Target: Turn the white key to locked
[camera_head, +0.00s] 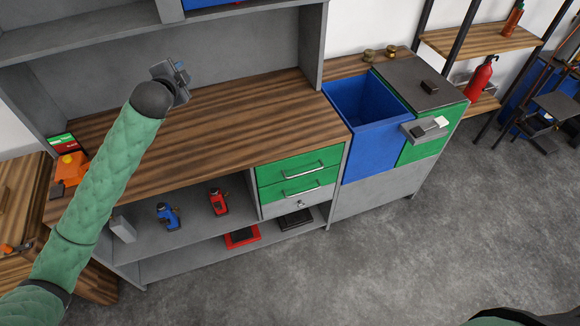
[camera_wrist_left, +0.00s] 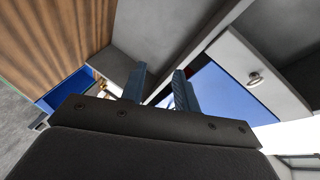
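A small whitish metal key (camera_wrist_left: 254,79) sticks out of a pale grey panel (camera_wrist_left: 268,68) in the left wrist view. Its exact turn is too small to tell. My left gripper (camera_wrist_left: 159,78) has its two blue fingers apart, with nothing between them. The key is off to the right of the fingers, not touched. In the head view, my left gripper (camera_head: 180,72) is raised above the wooden worktop (camera_head: 205,125), near the upper shelf unit. A small silver fitting (camera_head: 300,204) shows on the grey lowest drawer in the head view. My right gripper is out of sight.
The worktop's middle is clear.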

